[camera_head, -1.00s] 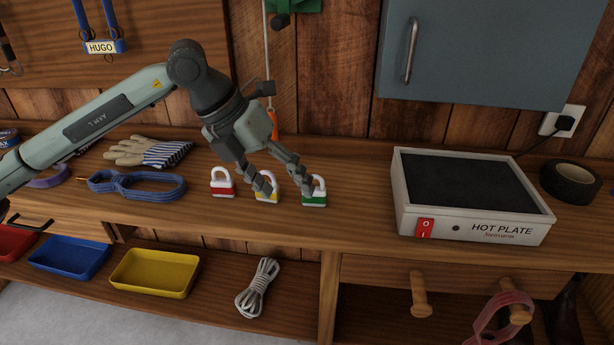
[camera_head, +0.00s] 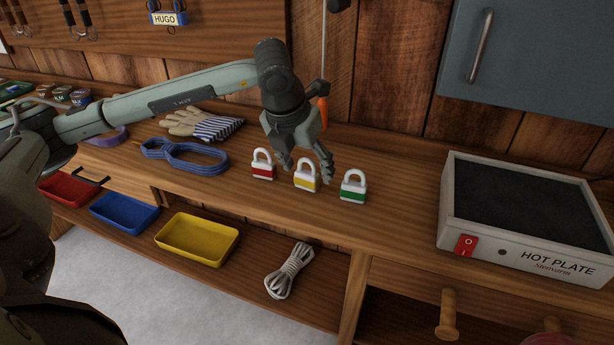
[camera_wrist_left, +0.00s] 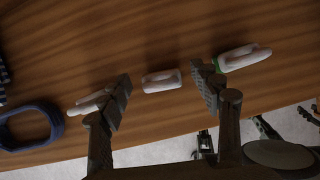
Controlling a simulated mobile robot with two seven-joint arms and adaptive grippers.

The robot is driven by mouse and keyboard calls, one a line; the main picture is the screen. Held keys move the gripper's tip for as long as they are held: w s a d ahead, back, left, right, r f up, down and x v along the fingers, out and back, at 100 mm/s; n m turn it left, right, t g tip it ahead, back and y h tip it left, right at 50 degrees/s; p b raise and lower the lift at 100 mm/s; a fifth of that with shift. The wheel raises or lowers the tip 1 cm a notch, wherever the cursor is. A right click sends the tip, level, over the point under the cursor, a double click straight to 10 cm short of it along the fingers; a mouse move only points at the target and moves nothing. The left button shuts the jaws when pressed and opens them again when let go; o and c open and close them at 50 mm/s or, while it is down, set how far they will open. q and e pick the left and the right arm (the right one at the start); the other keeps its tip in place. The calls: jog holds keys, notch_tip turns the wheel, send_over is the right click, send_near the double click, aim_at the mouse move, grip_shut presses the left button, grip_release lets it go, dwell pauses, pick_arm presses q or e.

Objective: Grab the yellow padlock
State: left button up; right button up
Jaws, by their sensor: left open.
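The yellow padlock (camera_head: 305,182), with a white shackle, stands upright on the wooden bench between a red padlock (camera_head: 262,170) and a green padlock (camera_head: 353,193). My left gripper (camera_head: 308,168) is open just above and around the yellow padlock's shackle, one finger on each side. In the left wrist view, the middle padlock (camera_wrist_left: 161,80) lies between the two spread fingers, with a gap on each side. The outer padlocks are just outside the fingers, close to them. Contact with them cannot be told. My right gripper is not in view.
A hot plate (camera_head: 470,248) stands to the right. A blue looped strap (camera_head: 185,160) and striped glove (camera_head: 217,128) lie to the left. An orange-handled tool (camera_head: 322,112) hangs behind. A yellow tray (camera_head: 197,240) and coiled rope (camera_head: 289,270) rest on the lower shelf. Bench between green padlock and hot plate is clear.

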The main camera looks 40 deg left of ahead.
pick_arm(q)
jog(key=shift+c, duration=0.3)
jog(key=c, duration=1.3)
